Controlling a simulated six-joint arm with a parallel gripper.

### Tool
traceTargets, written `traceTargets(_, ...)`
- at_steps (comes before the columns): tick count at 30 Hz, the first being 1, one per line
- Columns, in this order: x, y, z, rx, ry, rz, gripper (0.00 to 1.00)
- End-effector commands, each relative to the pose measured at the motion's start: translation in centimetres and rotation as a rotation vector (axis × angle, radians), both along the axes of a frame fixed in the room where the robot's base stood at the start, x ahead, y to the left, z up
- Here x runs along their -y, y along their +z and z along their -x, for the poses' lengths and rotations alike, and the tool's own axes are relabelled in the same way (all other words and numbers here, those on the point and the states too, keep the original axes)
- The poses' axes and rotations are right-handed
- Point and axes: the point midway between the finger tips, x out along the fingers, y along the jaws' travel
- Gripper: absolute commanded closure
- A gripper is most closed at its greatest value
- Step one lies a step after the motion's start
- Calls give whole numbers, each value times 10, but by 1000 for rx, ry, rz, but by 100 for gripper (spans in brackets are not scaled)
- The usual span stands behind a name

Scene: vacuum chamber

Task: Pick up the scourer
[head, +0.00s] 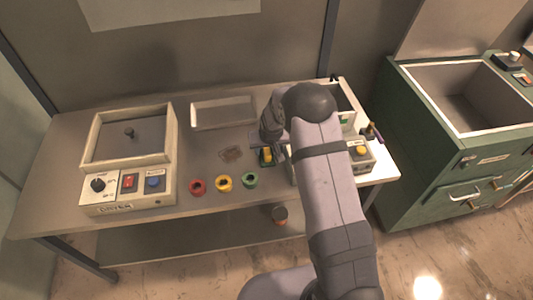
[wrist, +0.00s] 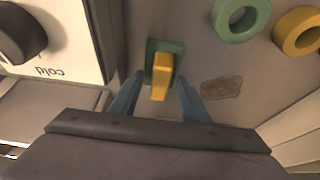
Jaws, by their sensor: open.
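The scourer (head: 266,157) shows in the head view as a green and yellow piece on the table, partly hidden by my arm. In the wrist view the scourer (wrist: 162,72) has a flat dark green base with a yellow block standing up from it. My gripper (wrist: 158,101) is open, with its two blue fingers apart and nothing held between them. The scourer is just beyond the fingertips, roughly centred between them. In the head view my gripper (head: 268,146) is right by the scourer.
Red (head: 197,187), yellow (head: 223,183) and green (head: 250,180) rings lie near the front. A brown patch (wrist: 222,88) is beside the scourer. A white control box (wrist: 58,45) stands close on the other side. A shallow tray (head: 223,112) and a dryer (head: 128,160) stand further left.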

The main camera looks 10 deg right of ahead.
Motion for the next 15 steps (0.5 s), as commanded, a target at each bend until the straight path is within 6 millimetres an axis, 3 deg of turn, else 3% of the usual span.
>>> traceTargets(4,0,0,0,0,0,0,58)
traceTargets(9,0,0,0,0,0,0,96)
traceTargets(10,0,0,0,0,0,0,100)
traceTargets(15,0,0,0,1,0,0,100)
